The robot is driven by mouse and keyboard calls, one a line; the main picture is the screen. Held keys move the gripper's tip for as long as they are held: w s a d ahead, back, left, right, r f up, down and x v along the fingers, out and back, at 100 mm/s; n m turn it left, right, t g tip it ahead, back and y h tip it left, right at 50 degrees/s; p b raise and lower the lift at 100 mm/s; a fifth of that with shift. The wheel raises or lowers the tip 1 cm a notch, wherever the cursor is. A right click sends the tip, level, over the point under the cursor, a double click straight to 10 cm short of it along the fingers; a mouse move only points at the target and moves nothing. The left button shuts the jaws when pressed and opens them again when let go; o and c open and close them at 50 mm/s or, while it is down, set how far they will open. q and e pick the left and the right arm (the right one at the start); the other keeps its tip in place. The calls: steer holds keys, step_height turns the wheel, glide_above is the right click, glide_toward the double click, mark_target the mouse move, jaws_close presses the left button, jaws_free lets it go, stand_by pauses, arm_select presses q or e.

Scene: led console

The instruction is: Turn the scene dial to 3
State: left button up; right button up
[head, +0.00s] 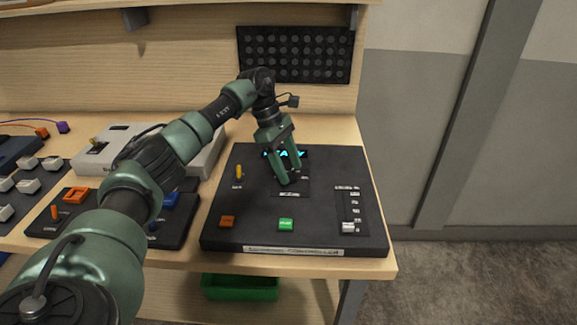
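The black LED console (255,203) lies on the wooden bench and carries a blue lit display (283,154) near its back edge. My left gripper (288,180) points down over the middle of the console, in front of the display. Its fingers are close together over a small labelled panel (292,190). The scene dial is not clearly visible; the fingers may cover it, and I cannot tell whether they grip anything. My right gripper is out of view.
The console also has a yellow lever (239,172), an orange button (227,222), a green button (286,225) and a white slider knob (348,227). Other control boxes stand to the left, partly behind my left arm. A green bin (240,287) sits below the bench.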

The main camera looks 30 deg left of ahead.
arm_select(q)
steer(key=b+v, duration=0.1)
steer(key=v, duration=0.6)
steer(key=shift+r, duration=0.4)
steer(key=shift+a, duration=0.15)
